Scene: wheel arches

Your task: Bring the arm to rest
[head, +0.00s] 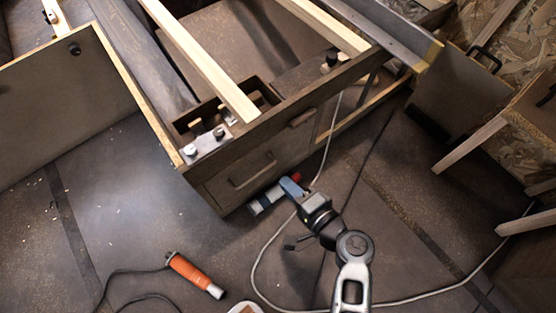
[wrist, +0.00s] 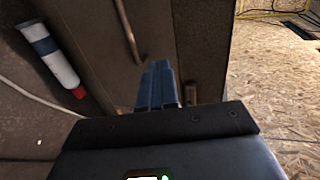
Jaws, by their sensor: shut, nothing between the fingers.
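My gripper (head: 290,187) is at the front of the dark wooden cabinet (head: 225,185), in the middle of the head view. Its blue fingers also show in the wrist view (wrist: 158,85), pressed together with nothing between them. In the wrist view the fingers stand before the cabinet's brown face and a vertical handle. My arm (head: 353,250) reaches up from the bottom of the head view. I cannot tell whether the fingers touch the cabinet.
A white and blue cylinder with a red end (wrist: 55,60) lies by the cabinet, close to my gripper. An orange-handled tool (head: 195,275) lies on the floor at lower left. A pale cable (head: 262,262) loops across the floor under my arm. Wooden legs (head: 470,145) stand at right.

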